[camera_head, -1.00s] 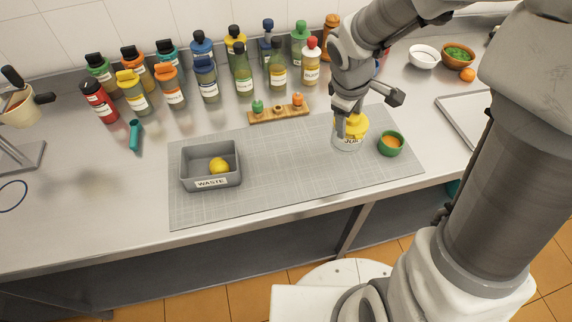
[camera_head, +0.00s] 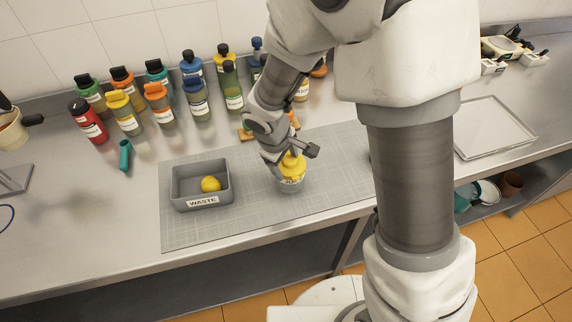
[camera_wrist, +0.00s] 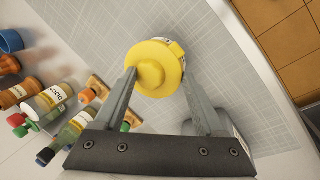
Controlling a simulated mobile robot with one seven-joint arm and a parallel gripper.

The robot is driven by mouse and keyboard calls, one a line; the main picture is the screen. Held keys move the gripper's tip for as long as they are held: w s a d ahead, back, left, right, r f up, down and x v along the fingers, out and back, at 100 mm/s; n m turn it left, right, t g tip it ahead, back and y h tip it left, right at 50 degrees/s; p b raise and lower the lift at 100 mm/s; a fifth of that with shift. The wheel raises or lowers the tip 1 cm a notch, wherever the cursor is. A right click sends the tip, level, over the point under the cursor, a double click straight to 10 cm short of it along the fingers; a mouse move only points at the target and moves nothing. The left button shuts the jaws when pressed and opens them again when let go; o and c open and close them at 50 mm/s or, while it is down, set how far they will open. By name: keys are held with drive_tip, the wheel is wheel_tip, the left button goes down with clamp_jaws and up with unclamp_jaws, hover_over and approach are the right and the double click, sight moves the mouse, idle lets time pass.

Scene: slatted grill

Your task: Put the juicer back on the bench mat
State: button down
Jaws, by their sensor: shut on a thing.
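The juicer (camera_head: 291,178) has a yellow top and a pale labelled base. It is upright over the right-centre of the grey bench mat (camera_head: 240,228); I cannot tell whether its base touches the mat. My gripper (camera_head: 284,160) is shut on the juicer from above. In the wrist view the yellow top (camera_wrist: 152,66) sits between my two fingers (camera_wrist: 158,78), and most of the base is hidden under it.
A grey waste bin (camera_head: 202,202) with a yellow lemon (camera_head: 211,184) in it stands on the mat left of the juicer. Several bottles and a wooden rack (camera_head: 246,134) stand behind. The front of the mat is clear.

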drive_tip(key=shift+f, duration=0.65)
drive_tip(key=shift+f, duration=0.2)
unclamp_jaws()
